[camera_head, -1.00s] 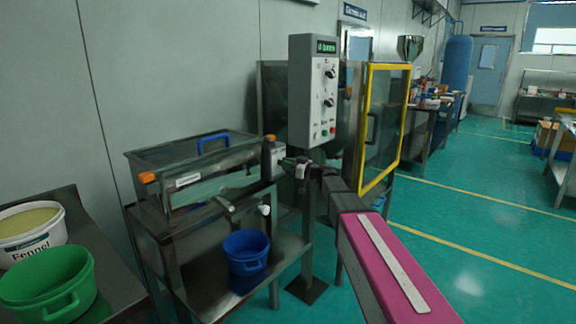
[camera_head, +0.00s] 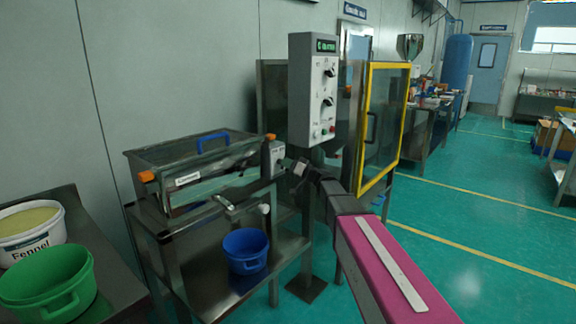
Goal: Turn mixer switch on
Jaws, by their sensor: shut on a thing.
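A small grey switch box (camera_head: 277,151) with markings on its face is fixed at the right end of the metal sieve unit (camera_head: 195,172). My gripper (camera_head: 281,173) reaches in from the right, at the lower front of this box. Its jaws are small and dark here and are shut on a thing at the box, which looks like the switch. The jaws hide the switch itself, so its position cannot be told. A taller grey control panel (camera_head: 314,90) with a green display, knobs and buttons stands behind and above my gripper.
A blue bucket (camera_head: 246,250) stands on the lower shelf under the sieve. A green bucket (camera_head: 48,284) and a white Fennel tub (camera_head: 30,232) are at the left. A yellow-framed guard door (camera_head: 385,125) stands right of the panel.

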